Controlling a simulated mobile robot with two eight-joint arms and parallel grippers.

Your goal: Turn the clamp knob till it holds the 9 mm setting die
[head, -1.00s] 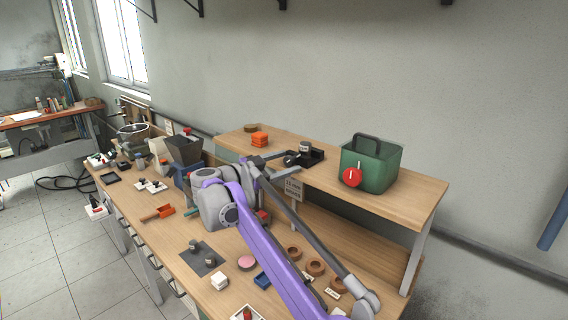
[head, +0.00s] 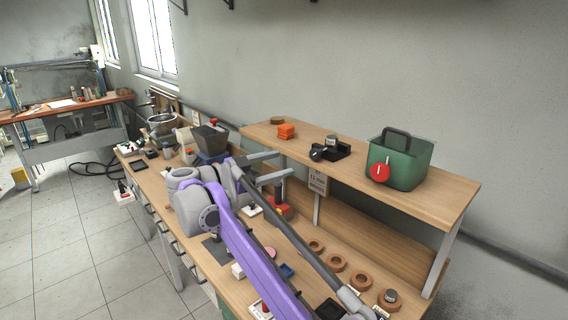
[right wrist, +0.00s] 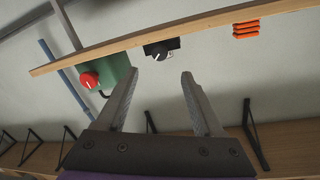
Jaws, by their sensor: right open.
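The clamp is a small black block (head: 340,152) on the raised wooden shelf, with a black knob (head: 316,154) bearing a white mark on its near side. A grey cylinder (head: 331,140) stands at the block; its size cannot be read. In the right wrist view, the picture is upside down, and the knob (right wrist: 158,55) shows just beyond my fingertips. My right gripper (head: 286,163) is open and empty, left of the knob in the head view and apart from it; it also shows in the right wrist view (right wrist: 174,71). My left gripper is out of view.
A green box (head: 410,165) with a red knob (head: 380,172) stands right of the clamp. Orange blocks (head: 286,131) lie left on the shelf. A sign (head: 318,182) hangs at the shelf edge. Several wooden rings (head: 337,262) line the bench below.

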